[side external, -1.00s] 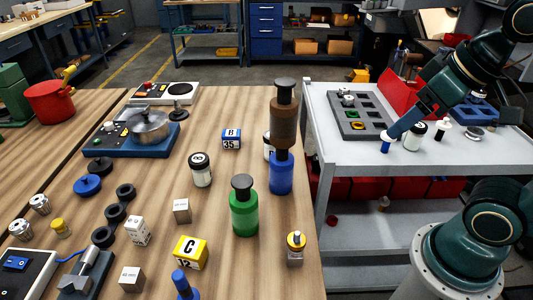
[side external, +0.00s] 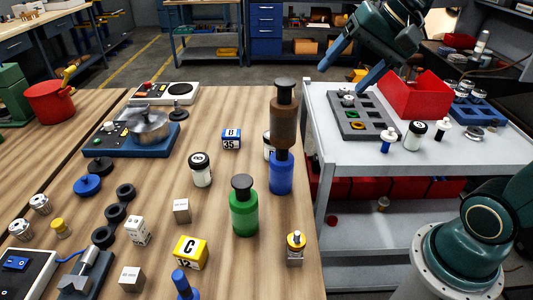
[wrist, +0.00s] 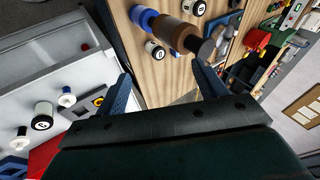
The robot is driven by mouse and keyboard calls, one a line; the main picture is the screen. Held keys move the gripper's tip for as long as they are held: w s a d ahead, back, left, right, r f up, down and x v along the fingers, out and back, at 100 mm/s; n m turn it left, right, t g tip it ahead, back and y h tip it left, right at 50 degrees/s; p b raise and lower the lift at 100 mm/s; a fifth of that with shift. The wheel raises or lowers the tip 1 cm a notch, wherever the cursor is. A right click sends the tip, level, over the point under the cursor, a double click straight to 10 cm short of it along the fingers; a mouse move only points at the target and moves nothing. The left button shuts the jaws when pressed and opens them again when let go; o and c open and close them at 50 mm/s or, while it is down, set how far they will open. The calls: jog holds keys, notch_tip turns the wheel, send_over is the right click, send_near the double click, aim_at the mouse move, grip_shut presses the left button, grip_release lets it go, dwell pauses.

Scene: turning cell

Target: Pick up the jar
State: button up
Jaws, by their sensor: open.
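Several white jars with black lids and round black number marks are in view. One jar (side external: 201,170) stands upright mid-table, one (side external: 268,148) is mostly hidden behind the brown bottle, and one (side external: 414,135) stands on the grey cart. In the wrist view the cart jar (wrist: 42,117) is at left, and a table jar (wrist: 154,50) is beside the blue and brown bottles. My gripper (side external: 341,80) is open and empty, raised near the cart's far left corner. In the wrist view its two blue fingers (wrist: 161,70) are spread with nothing between them.
A tall brown bottle (side external: 284,120), a blue bottle (side external: 281,175) and a green bottle (side external: 243,210) stand near the table's right edge. The cart holds a slotted grey tray (side external: 368,129), a red bin (side external: 425,95) and small bottles. A gap separates table and cart.

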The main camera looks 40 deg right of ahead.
jog(key=w+d+m+t+y, duration=0.3)
jog(key=w+d+m+y, duration=0.75)
jog(key=m, duration=0.75)
jog(key=h, duration=0.3)
send_near(266, 135)
jog(key=shift+w+a+f, duration=1.55)
jog(key=shift+w+f, duration=0.1)
jog(key=shift+f, duration=0.05)
jog(key=shift+a, duration=0.1)
jog(key=shift+x, duration=2.5)
jog(key=shift+a+r, duration=0.1)
jog(key=shift+r, duration=0.05)
jog(key=shift+c, duration=0.2)
jog(key=c, duration=1.1)
